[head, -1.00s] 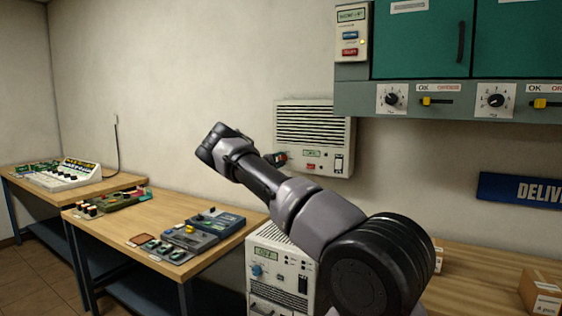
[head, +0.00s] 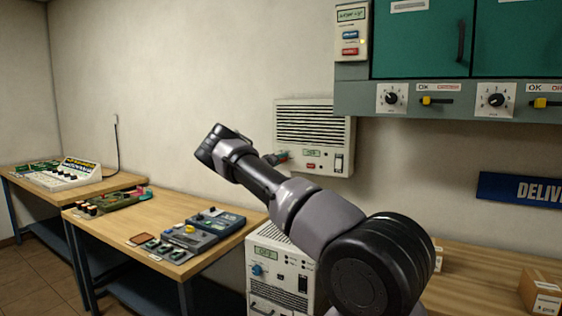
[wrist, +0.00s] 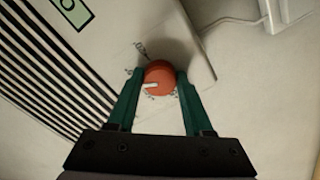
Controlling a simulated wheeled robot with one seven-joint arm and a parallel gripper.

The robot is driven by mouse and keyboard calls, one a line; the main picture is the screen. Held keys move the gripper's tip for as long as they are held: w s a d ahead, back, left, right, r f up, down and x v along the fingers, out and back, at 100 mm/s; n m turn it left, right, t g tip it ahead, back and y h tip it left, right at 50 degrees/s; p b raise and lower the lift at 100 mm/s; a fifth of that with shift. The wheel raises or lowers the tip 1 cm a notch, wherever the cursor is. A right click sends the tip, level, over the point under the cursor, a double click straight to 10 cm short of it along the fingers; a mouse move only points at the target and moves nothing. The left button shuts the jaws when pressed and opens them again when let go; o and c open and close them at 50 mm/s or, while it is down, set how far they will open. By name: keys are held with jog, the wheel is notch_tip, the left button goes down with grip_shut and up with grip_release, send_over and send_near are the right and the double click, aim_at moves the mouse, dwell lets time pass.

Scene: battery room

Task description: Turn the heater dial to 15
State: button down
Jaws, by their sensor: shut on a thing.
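The heater (head: 308,122) is a white wall box with dark slats across its upper part. Its small display (head: 312,152) is too small to read. In the wrist view, the heater dial (wrist: 158,70) is a round orange-red knob with a white pointer mark toward the left of the picture. In the head view my gripper (head: 283,158) is at the heater's lower left, and the dial is mostly hidden.
A red switch and a black rocker sit on the heater's lower front. Below stands a white unit (head: 265,254) with a blue knob. A bench (head: 110,236) with devices is at left. A grey panel with dials and yellow levers hangs upper right.

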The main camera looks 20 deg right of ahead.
jog(key=shift+f+m, duration=0.15)
jog(key=shift+m, duration=0.25)
jog(key=shift+c, duration=1.5)
grip_release()
jog(key=v, duration=1.1)
jog(key=shift+d, duration=0.1)
